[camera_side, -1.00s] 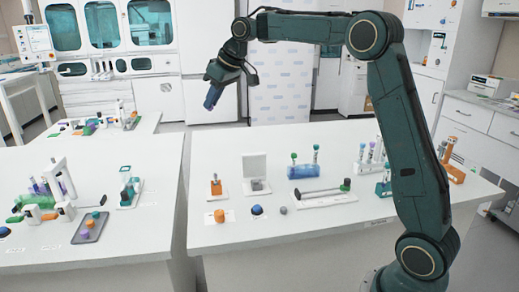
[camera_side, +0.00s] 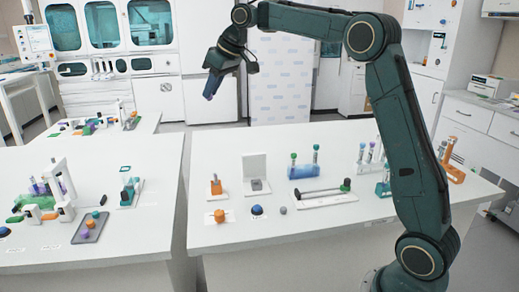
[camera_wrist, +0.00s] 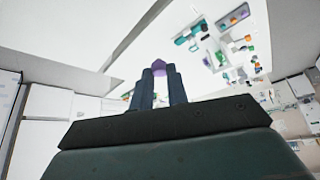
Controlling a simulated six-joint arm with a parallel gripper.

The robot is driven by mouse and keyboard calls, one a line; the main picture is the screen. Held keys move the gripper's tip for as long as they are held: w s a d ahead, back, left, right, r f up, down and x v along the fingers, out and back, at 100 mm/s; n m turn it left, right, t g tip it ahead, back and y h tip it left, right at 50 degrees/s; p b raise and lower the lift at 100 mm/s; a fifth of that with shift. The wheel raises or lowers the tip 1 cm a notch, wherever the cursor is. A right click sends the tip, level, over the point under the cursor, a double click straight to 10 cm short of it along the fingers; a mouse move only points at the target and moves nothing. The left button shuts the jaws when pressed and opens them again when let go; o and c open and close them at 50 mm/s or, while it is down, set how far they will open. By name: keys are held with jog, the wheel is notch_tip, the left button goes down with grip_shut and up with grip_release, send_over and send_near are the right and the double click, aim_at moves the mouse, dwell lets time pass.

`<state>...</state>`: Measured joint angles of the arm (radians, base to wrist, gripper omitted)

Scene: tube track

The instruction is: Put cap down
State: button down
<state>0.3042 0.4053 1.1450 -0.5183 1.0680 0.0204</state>
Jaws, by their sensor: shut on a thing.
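My gripper (camera_side: 211,88) hangs in the air at the upper middle of the side view, tilted down to the left, above and behind the back edge of the right table. In the wrist view, my gripper (camera_wrist: 160,76) is shut on a small purple cap (camera_wrist: 159,65), which shows at and just past the fingertips. Most of the cap is hidden between the fingers. The cap touches nothing else that I can see.
The left table holds a grey tray (camera_side: 90,228) with coloured caps.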

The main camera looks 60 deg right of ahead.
jog(key=shift+f, duration=0.1)
dwell(0.3)
jog(key=s+a+f+n+g+y, duration=0.2)
jog(key=s+f+n+g, duration=0.1)
jog(key=s+f+n, duration=0.2)
jog(key=s+a+f+n+g+y, duration=0.2)
jog(key=s+f+n, duration=0.3)
jog(key=s+n, duration=0.4)
jog(key=shift+s+a+f+n+g+y, duration=0.2)
jog(key=shift+s+a+n+g+y, duration=0.3)
jog(key=shift+a+n, duration=0.55)
jog(key=shift+w+d+f, duration=0.1)
jog(key=shift+w+d, duration=0.05)
jog(key=shift+d, duration=0.05)
jog(key=shift+f, duration=9.9)
jog(key=shift+f, duration=0.1)
